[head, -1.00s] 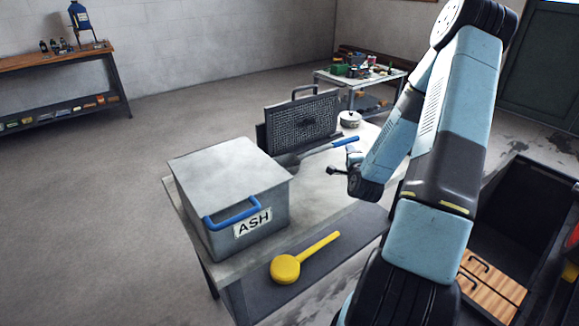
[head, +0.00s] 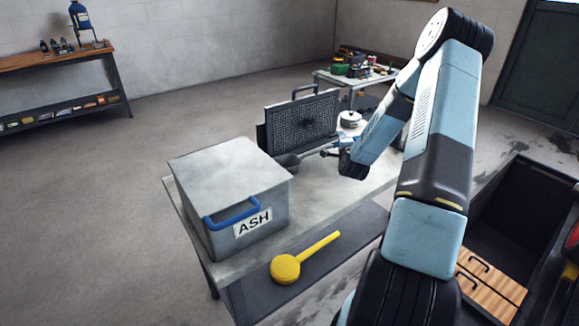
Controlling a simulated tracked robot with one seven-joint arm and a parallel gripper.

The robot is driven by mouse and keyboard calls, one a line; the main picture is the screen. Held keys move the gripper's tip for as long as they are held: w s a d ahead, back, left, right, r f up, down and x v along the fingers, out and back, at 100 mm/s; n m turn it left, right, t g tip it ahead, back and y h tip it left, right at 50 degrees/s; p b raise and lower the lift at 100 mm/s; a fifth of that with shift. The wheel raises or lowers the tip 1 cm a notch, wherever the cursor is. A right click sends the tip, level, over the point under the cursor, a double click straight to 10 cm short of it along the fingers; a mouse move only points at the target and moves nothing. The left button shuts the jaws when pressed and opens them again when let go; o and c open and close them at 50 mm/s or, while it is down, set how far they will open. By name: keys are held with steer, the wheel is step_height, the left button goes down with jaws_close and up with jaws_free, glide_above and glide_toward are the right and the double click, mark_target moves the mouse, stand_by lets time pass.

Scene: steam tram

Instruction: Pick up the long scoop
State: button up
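The long scoop lies on the grey table (head: 318,199), between the ash box and the dark mesh panel. Its dark scoop head (head: 287,160) shows beside the box. Most of its blue handle is hidden behind my gripper and wrist; only a little blue shows there. My gripper (head: 333,150) is at the handle, just right of the scoop head. One dark finger points left towards the head. The other finger is hard to make out against the handle, so I cannot tell whether the gripper is open or shut, or whether it touches the handle.
A grey box marked ASH (head: 228,195) with a blue handle stands at the table's left. The mesh panel (head: 303,120) stands upright behind the scoop. A round metal container (head: 350,119) is behind my wrist. A yellow round-headed tool (head: 286,268) lies on a dark lower surface in front.

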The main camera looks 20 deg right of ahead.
steer(key=shift+w+d+f, duration=0.1)
steer(key=shift+w, duration=0.25)
jaws_close()
stand_by(0.3)
